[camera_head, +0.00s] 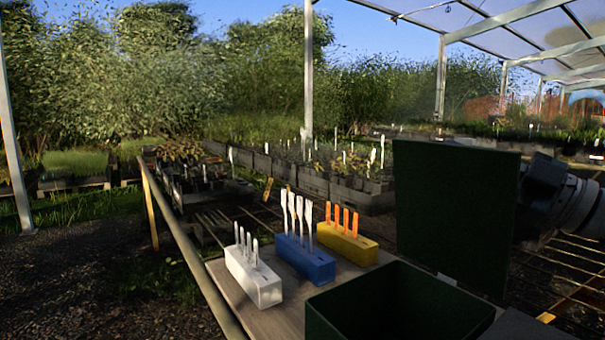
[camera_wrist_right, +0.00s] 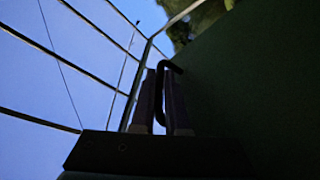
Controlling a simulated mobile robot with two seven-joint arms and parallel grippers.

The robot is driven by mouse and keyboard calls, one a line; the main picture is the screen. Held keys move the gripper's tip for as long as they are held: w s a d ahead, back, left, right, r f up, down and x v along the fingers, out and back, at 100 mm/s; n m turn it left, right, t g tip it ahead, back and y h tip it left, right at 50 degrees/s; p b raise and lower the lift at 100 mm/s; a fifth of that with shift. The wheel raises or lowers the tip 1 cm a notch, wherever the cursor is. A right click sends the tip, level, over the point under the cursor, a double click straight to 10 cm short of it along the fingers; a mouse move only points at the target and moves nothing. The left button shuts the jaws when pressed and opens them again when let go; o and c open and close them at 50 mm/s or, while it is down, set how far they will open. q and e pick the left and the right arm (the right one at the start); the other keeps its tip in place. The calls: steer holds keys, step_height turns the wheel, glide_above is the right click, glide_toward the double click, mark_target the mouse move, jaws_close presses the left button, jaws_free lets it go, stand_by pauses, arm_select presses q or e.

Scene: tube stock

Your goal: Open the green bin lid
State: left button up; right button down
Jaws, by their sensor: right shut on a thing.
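The green bin (camera_head: 425,292) stands at the lower right of the head view, and its inside shows from above. Its dark green lid (camera_head: 455,215) stands about upright at the bin's far right side. In the right wrist view the lid (camera_wrist_right: 250,90) fills the right side. My right gripper (camera_wrist_right: 163,100) is shut on a thin dark bent handle (camera_wrist_right: 172,66) at the lid. In the head view the lid hides the fingers, and only my right wrist shows behind it. My left gripper is not in view.
A white block (camera_head: 254,279), a blue block (camera_head: 304,262) and a yellow block (camera_head: 346,244) hold upright sticks on the wooden bench (camera_head: 284,315), left of the bin. Plant trays (camera_head: 345,190) stand behind. The space above the bin's opening is clear.

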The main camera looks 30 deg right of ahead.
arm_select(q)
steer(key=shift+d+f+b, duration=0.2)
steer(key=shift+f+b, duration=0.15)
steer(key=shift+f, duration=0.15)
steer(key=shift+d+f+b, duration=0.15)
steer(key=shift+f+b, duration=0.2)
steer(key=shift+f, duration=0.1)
arm_select(e)
steer(key=shift+w+d+f+m+t+h, duration=0.15)
steer(key=shift+d+m+t+h, duration=0.15)
steer(key=shift+d+m, duration=0.7)
steer(key=shift+d+f+m+t+h, duration=0.2)
steer(key=shift+d+m+h, duration=0.2)
steer(key=shift+d+m, duration=0.55)
steer(key=shift+d, duration=0.1)
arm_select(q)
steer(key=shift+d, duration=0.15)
arm_select(e)
steer(key=c, duration=1.2)
jaws_free()
steer(key=shift+n, duration=0.25)
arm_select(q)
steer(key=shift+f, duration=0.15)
arm_select(e)
steer(key=v, duration=1)
